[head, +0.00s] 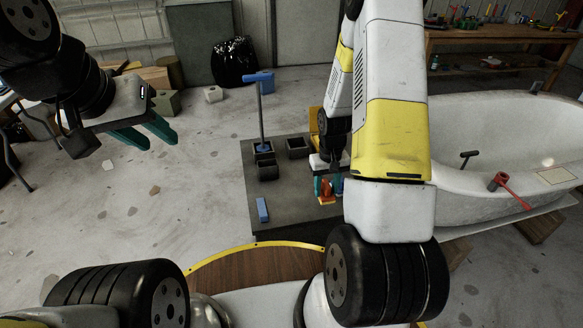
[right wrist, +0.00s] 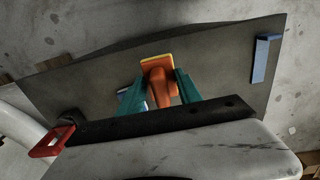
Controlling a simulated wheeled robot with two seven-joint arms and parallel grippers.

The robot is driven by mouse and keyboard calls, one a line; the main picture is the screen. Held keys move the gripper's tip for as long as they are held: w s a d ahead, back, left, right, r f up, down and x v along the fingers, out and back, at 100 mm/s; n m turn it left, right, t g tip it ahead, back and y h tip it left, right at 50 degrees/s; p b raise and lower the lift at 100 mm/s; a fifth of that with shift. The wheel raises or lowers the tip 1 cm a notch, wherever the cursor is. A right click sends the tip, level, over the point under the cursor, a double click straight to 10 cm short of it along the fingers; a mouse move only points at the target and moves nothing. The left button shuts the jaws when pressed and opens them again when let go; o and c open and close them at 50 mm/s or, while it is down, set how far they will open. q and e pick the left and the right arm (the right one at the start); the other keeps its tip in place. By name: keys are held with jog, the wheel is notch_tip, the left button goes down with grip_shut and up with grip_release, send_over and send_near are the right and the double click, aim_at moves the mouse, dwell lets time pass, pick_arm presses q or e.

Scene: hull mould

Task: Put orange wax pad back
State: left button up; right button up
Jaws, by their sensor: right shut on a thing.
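The orange wax pad (head: 325,201) has an orange handle and a thin yellow edge along its pad. It is at the grey table, partly hidden by my right arm in the head view. In the right wrist view the pad (right wrist: 160,68) sits between the teal fingers of my right gripper (right wrist: 160,97), which is shut on its handle. In the head view my right gripper (head: 328,186) is low over the table; I cannot tell whether the pad touches the top. My left gripper (head: 146,133) is open and empty, raised over the floor at the left.
The grey table (head: 285,205) holds dark square holders (head: 298,147); a blue T-handled tool (head: 260,105) stands in one. A blue block (head: 262,210) lies near the front left. The white hull mould (head: 480,130) is at right, with a red tool (head: 510,187) at its rim.

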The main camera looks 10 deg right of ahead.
jog(key=w+a, duration=0.5)
jog(key=a, duration=0.1)
jog(key=shift+w+f, duration=0.4)
jog(key=shift+w+a+f, duration=0.15)
jog(key=shift+a+f, duration=0.05)
jog(key=shift+f, duration=0.7)
jog(key=shift+w+a+f, duration=0.15)
jog(key=shift+a+f, duration=0.05)
jog(key=shift+f, duration=0.7)
jog(key=shift+f, duration=0.1)
jog(key=o, duration=1.2)
